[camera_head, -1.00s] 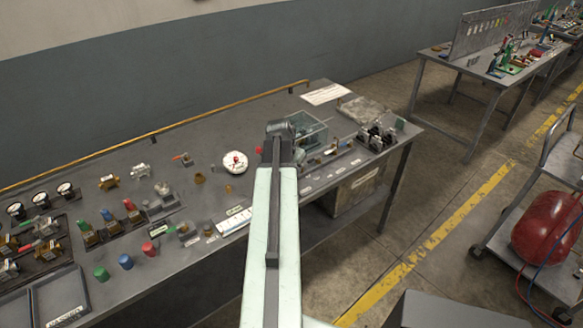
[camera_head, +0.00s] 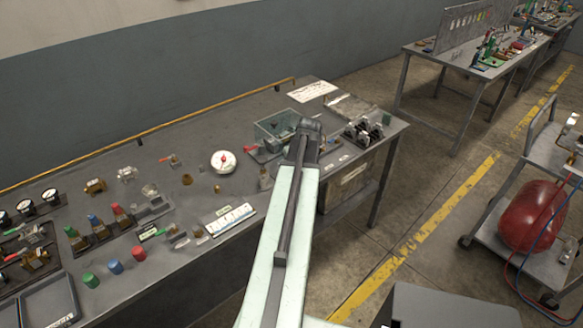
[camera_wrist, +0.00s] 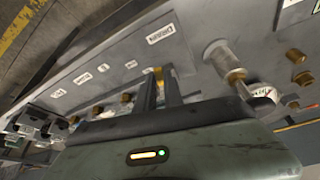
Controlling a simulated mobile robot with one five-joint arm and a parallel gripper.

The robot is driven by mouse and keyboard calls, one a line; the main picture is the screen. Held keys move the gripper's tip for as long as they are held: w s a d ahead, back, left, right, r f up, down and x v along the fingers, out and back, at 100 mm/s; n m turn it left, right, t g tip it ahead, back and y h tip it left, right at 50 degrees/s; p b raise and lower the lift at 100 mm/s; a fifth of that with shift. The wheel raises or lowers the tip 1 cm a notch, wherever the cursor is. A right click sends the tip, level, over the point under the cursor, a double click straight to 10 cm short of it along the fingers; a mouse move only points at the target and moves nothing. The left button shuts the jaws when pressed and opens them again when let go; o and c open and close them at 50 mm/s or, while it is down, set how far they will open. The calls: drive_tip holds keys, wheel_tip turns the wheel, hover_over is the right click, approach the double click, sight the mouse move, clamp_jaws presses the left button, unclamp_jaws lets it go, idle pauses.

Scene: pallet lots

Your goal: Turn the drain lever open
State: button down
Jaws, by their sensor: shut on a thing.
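In the wrist view my gripper (camera_wrist: 160,82) has its two dark fingers close together at the bench top, just below a white label (camera_wrist: 160,33) that seems to read DRAIN. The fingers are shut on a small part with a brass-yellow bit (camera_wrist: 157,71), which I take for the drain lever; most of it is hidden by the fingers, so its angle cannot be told. In the head view my arm reaches over the front right of the grey bench (camera_head: 140,215) and hides the gripper and the lever.
Brass fittings (camera_wrist: 296,56) and a metal cylinder (camera_wrist: 222,55) stand right of my fingers. In the head view a clear bin (camera_head: 275,128), a white round gauge (camera_head: 223,161) and black-topped fittings (camera_head: 362,132) are nearby. A cart with a red tank (camera_head: 530,215) stands right.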

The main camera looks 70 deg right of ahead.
drive_tip(key=shift+s+d+n+t+y, duration=0.15)
drive_tip(key=shift+s+d+n+y, duration=0.1)
drive_tip(key=shift+n, duration=0.5)
drive_tip(key=shift+s+d+n+t+y, duration=0.15)
drive_tip(key=shift+s+d+n+y, duration=0.1)
drive_tip(key=shift+n, duration=0.5)
drive_tip(key=c, duration=1.5)
unclamp_jaws()
drive_tip(key=shift+o, duration=0.2)
drive_tip(key=p+v, duration=0.7)
drive_tip(key=shift+r, duration=0.4)
drive_tip(key=shift+s, duration=0.15)
